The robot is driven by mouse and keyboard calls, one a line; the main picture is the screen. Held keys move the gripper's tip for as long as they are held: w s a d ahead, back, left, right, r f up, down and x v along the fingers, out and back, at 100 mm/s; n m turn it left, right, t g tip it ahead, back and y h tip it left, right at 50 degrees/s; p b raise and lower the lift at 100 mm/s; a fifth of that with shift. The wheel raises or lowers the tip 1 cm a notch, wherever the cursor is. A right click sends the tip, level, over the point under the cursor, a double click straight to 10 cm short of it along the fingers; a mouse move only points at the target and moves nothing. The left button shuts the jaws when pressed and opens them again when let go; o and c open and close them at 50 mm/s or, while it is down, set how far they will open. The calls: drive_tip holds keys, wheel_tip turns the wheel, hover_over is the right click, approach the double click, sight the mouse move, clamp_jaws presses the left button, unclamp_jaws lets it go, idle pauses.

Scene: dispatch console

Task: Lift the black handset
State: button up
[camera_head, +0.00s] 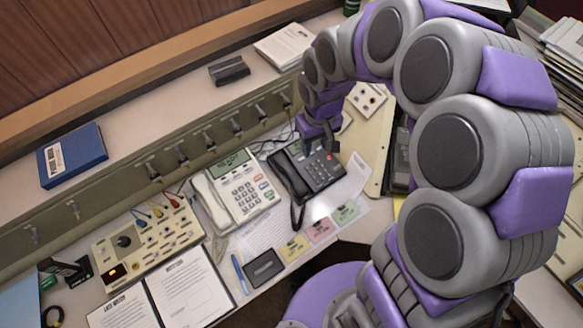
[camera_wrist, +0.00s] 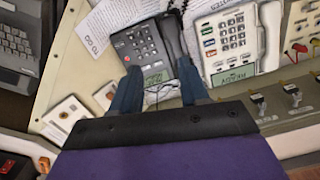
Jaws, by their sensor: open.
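The black desk phone (camera_head: 316,172) stands on the console counter, right of a white phone. Its black handset (camera_head: 287,179) lies along the phone's left side, with a coiled cord hanging from its near end. In the wrist view the black phone (camera_wrist: 139,42) is upside down and the handset (camera_wrist: 172,36) lies along its right side, partly hidden by a finger. My gripper (camera_head: 322,137) is above the far end of the black phone. In the wrist view my gripper (camera_wrist: 159,66) has its two fingers apart with nothing held between them.
The white phone (camera_head: 245,188) stands close beside the handset. A beige panel with knobs and cables (camera_head: 148,240) is at the left. Coloured cards (camera_head: 320,230), a dark box (camera_head: 264,268) and an open binder (camera_head: 185,285) lie in front. Switches line the ledge behind.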

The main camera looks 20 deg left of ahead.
drive_tip(key=n+p, duration=0.2)
hover_over(288, 170)
wheel_tip(288, 170, down, 5)
drive_tip(key=f, duration=0.4)
drive_tip(key=f+b, duration=0.1)
drive_tip(key=f, duration=0.3)
drive_tip(key=a+f, duration=0.1)
drive_tip(key=f, duration=0.4)
drive_tip(key=shift+w, duration=0.15)
drive_tip(key=shift+d+f, duration=0.25)
drive_tip(key=shift+f, duration=0.15)
drive_tip(key=f, duration=0.2)
drive_tip(key=d+f+b, duration=0.1)
drive_tip(key=f, duration=0.1)
drive_tip(key=shift+f, duration=0.15)
drive_tip(key=shift+a+f, duration=0.3)
drive_tip(key=shift+d, duration=0.1)
